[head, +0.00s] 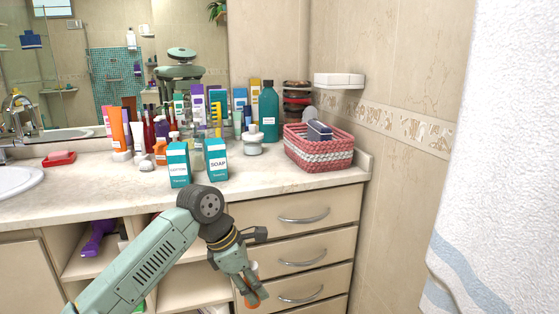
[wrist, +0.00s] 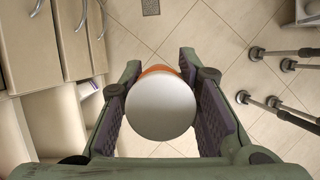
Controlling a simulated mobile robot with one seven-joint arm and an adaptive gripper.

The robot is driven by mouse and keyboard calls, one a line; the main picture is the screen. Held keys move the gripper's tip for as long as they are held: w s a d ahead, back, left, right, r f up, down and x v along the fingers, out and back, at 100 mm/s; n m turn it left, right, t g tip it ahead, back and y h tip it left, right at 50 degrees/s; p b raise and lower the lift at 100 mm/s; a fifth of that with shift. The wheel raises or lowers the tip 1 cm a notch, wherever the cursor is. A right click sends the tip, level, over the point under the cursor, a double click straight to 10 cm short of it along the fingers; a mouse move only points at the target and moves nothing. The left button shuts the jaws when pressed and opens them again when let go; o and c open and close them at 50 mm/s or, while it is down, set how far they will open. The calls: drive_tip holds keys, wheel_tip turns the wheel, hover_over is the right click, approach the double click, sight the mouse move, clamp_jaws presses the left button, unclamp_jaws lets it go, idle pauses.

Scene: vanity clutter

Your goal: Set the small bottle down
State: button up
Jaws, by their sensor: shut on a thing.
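My gripper (wrist: 162,108) is shut on the small bottle (wrist: 160,106). In the wrist view the bottle shows its round pale grey end between the two dark pads, with a bit of orange behind it. In the head view my gripper (head: 248,282) hangs low in front of the drawers, below the counter's front edge. The bottle there is partly hidden by the fingers; an orange part (head: 252,301) shows at the fingertips. The bottle is held in the air, over the floor, apart from any surface.
The marble counter (head: 290,183) holds two teal-and-white boxes, including a soap box (head: 216,159), near its front. Several bottles and tubes, a teal bottle (head: 269,112) and a pink-white basket (head: 319,147) stand behind. Bare counter lies at front left and right. Drawers (head: 300,258) and open shelves are below.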

drive_tip(key=s+d+f+m+g+y, duration=0.1)
drive_tip(key=f+m, duration=0.5)
drive_tip(key=f, duration=0.7)
drive_tip(key=s+d+f+m+g+y, duration=0.2)
drive_tip(key=f+m, duration=0.5)
drive_tip(key=f, duration=0.7)
drive_tip(key=s+d+f+m+g+y, duration=0.1)
drive_tip(key=f+m, duration=0.6)
drive_tip(key=f, duration=0.7)
drive_tip(key=shift+s+d+g, duration=0.8)
drive_tip(key=shift+s+d, duration=0.1)
drive_tip(key=shift+w, duration=0.1)
